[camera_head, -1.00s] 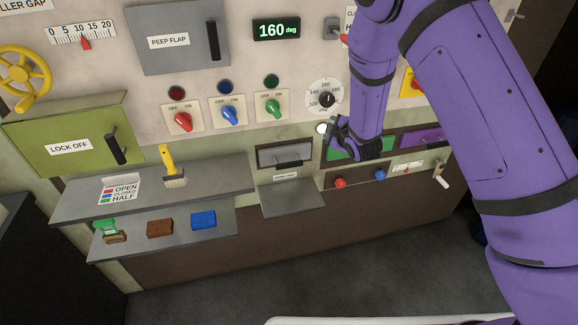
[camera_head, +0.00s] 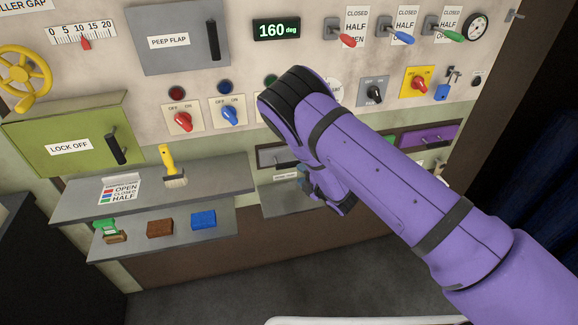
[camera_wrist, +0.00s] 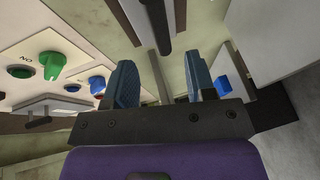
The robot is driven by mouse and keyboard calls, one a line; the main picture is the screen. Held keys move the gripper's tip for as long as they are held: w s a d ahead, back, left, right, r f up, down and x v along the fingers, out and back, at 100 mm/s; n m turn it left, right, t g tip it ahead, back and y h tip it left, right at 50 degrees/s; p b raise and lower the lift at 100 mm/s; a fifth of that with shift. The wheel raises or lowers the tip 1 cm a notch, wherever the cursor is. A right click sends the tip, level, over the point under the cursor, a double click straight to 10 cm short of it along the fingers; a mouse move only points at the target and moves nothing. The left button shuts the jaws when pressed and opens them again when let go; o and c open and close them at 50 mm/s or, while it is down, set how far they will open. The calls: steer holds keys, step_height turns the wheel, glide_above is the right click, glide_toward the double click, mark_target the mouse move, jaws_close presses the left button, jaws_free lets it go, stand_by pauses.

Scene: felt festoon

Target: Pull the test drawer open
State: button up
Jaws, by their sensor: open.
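A grey drawer front (camera_head: 268,157) with a dark bar handle is set low in the wall panel, and my arm covers its right part. The label under it (camera_head: 286,177) is too small to read, so I cannot confirm it is the test drawer. My gripper (camera_head: 308,178) is in front of it, mostly hidden behind my forearm. In the wrist view my gripper (camera_wrist: 160,62) is open, its two blue fingers apart with nothing between them. A dark bar handle (camera_wrist: 157,22) on a grey front is ahead of the fingertips, roughly in line with the gap.
A grey tray (camera_head: 278,207) juts out below the drawer. A purple drawer (camera_head: 430,138) is to the right. A shelf (camera_head: 80,205) with a yellow brush (camera_head: 168,162) is left. A green knob (camera_wrist: 52,64) and a blue knob (camera_wrist: 97,84) stick out nearby.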

mark_target(291, 167)
steer(key=x, duration=0.8)
steer(key=shift+w+a, duration=0.1)
steer(key=shift+w, duration=0.05)
steer(key=shift+c, duration=0.3)
jaws_close()
